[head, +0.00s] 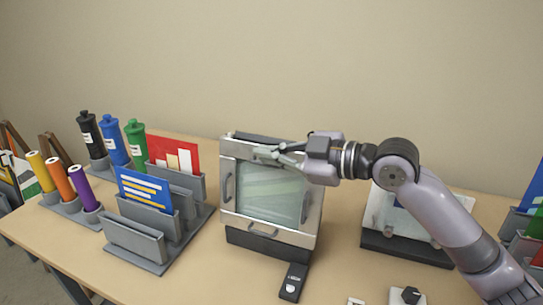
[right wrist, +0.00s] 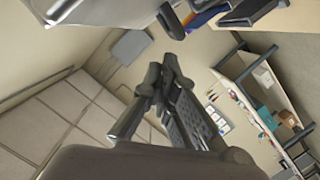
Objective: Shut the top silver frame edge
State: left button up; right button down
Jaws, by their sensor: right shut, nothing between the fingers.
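The silver frame (head: 229,218) stands upright on the table around a pale glass panel (head: 268,190). Handles show on its left, right and bottom edges. The top silver frame edge (head: 240,150) runs along the panel's upper side, and my right gripper partly hides it. My right gripper (head: 270,155) is shut and empty, with its fingertips at the top edge; I cannot tell whether they touch it. In the right wrist view the shut fingers (right wrist: 160,82) point away from the camera. My left gripper is not in view.
A grey rack (head: 135,240) with blue and red folders stands left of the frame. Bottles and coloured rolls stand farther left. A dark remote-like box (head: 292,282) lies in front. A dark-based clear device (head: 405,246) stands at right, behind my arm.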

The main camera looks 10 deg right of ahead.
jog(key=shift+s+a+f+n+t+b, duration=0.15)
jog(key=shift+f+n+t+b, duration=0.15)
jog(key=shift+f+n+b, duration=0.6)
jog(key=shift+r+n, duration=0.25)
jog(key=shift+n, duration=0.05)
